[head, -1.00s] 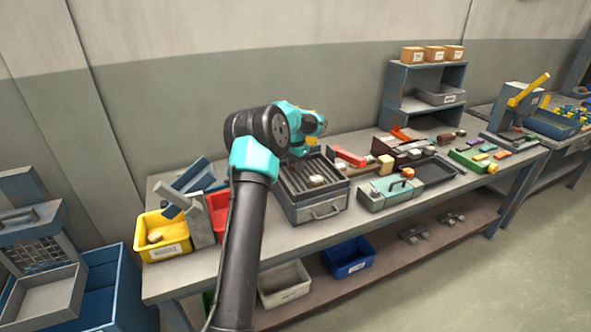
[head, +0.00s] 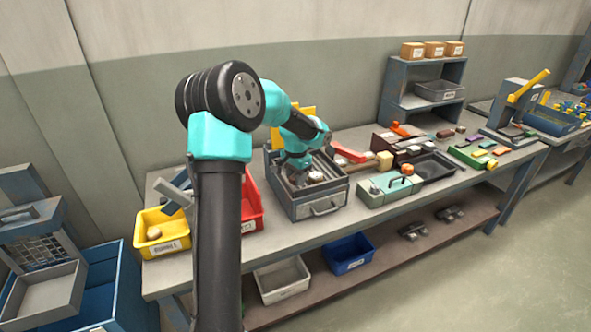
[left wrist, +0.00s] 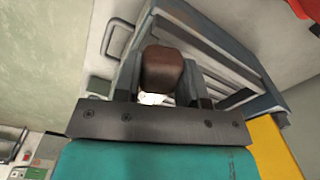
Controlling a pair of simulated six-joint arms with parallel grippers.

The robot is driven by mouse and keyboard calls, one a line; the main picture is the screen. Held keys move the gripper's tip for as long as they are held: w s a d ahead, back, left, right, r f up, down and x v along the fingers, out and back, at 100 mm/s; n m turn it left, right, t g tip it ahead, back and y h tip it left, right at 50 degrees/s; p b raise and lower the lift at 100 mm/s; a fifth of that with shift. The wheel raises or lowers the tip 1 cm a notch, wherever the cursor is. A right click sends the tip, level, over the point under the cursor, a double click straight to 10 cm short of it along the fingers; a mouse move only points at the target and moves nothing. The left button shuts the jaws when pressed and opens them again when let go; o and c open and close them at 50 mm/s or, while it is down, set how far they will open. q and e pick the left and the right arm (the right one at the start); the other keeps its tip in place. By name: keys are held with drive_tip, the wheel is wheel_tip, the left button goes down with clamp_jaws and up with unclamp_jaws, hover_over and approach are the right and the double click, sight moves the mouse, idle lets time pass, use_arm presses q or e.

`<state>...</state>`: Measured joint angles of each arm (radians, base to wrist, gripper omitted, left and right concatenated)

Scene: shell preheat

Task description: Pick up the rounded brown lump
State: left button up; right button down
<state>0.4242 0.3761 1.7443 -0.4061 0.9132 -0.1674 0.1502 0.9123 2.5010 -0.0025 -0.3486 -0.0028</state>
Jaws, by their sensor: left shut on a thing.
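The rounded brown lump (left wrist: 162,68) is between the two fingers of my left gripper (left wrist: 162,86) in the left wrist view, and the gripper is shut on it. A small bright white patch shows just below the lump. In the head view my left gripper (head: 303,180) reaches down into the grey slatted heater box (head: 322,205). A pale-looking lump (head: 316,177) shows beside the fingers there. I cannot tell whether the lump touches the slats. My right gripper is not in view.
A yellow bin (head: 168,246) holding another rounded piece (head: 154,233) and a red bin (head: 252,211) stand to the left. A teal box (head: 388,190) and a dark tray (head: 432,168) are to the right. A shelf (head: 388,92) stands behind.

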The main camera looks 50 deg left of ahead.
use_arm(q)
drive_tip(key=shift+s+d+r, duration=0.15)
drive_tip(key=shift+s+d, duration=0.7)
drive_tip(key=shift+d, duration=0.15)
